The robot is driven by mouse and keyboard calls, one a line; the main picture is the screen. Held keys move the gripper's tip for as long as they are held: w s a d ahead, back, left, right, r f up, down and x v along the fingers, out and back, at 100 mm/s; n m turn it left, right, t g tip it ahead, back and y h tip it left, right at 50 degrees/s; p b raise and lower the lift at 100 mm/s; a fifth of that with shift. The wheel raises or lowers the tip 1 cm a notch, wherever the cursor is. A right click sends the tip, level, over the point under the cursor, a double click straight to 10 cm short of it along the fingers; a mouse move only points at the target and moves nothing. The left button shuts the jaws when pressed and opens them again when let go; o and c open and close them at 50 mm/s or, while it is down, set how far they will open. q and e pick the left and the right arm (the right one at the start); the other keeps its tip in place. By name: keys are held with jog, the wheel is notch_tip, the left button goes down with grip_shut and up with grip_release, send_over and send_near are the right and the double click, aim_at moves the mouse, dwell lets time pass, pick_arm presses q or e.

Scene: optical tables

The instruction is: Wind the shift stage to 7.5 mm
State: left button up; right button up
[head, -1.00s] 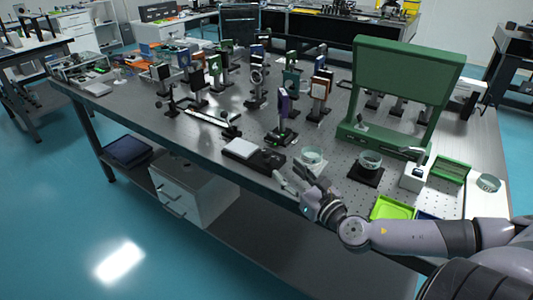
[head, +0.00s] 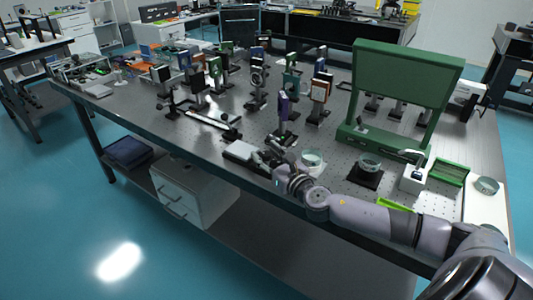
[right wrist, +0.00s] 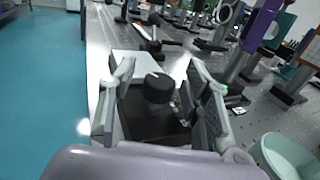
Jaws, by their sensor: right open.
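A low device with a white plate (head: 239,150) and a black body sits at the near table edge; it looks like the shift stage. In the right wrist view its black round knob (right wrist: 158,88) stands up from the black body (right wrist: 152,122), with the white plate (right wrist: 136,63) beyond. My right gripper (head: 268,153) is over the device's black end. In the right wrist view its open fingers (right wrist: 160,77) are on either side of the knob, with gaps showing. I cannot tell their height against it. No scale or reading is legible. My left gripper is not in view.
A post with a purple mount (head: 283,108) stands just behind the device. The table's front edge is close.

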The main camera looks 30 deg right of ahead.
jog(key=shift+w, duration=0.15)
grip_shut()
dwell(0.5)
